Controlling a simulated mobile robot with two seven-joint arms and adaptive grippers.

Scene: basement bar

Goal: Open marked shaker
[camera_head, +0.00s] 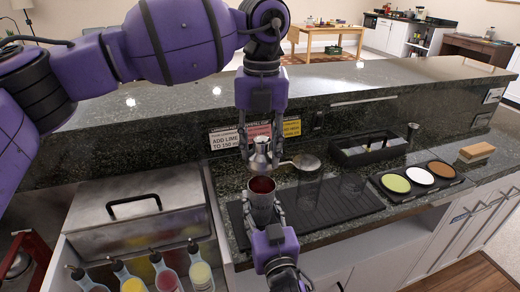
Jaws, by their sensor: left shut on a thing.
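The shaker's metal top (260,160) is between the fingers of my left gripper (260,146), which is shut on it from above. It is upright, just above the shaker body (262,187). The body is upright and open at the top, with dark red showing inside its rim. My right gripper (263,208) comes from below, its fingers on both sides of the body, and appears shut on it. The top looks apart from the body by a small gap. I cannot make out a mark on the shaker.
A strainer (307,162) and a clear glass (309,192) stand close on the right, on a black bar mat (340,208). Further right are a black caddy (368,150) and a tray of coloured rimming dishes (390,196). Several bottles (165,280) and a steel lidded bin (137,215) are left.

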